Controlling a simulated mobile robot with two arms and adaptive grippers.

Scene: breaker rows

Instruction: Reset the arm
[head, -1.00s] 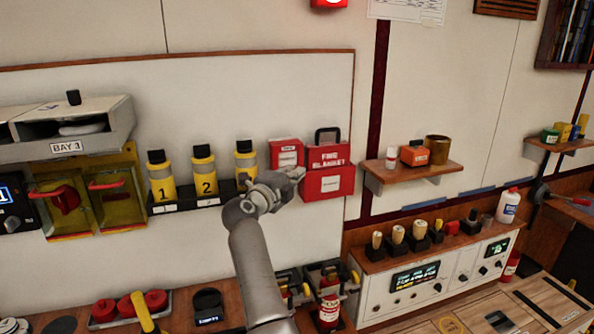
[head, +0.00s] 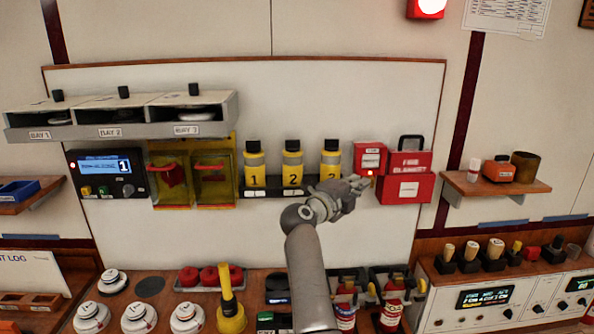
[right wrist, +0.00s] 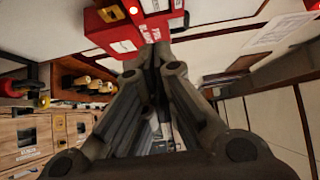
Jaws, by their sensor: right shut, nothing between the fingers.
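My right arm (head: 307,270) reaches up from the bottom of the head view. Its gripper (head: 362,183) is shut and empty, just below the small red box (head: 370,150) and left of the red fire blanket box (head: 412,188) as the picture shows it. In the right wrist view the closed fingers (right wrist: 157,58) point toward the red fire blanket box (right wrist: 125,35). I cannot tell whether the fingertips touch a box. My left gripper is not in view.
Yellow numbered bottles (head: 292,170) stand in a wall rack beside the gripper. Left are yellow-framed covers (head: 215,190), a display panel (head: 105,177) and the bay shelf (head: 122,132). Below, the counter carries white round detectors (head: 138,318), a yellow cone-like tool (head: 230,312) and fire extinguishers (head: 392,305).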

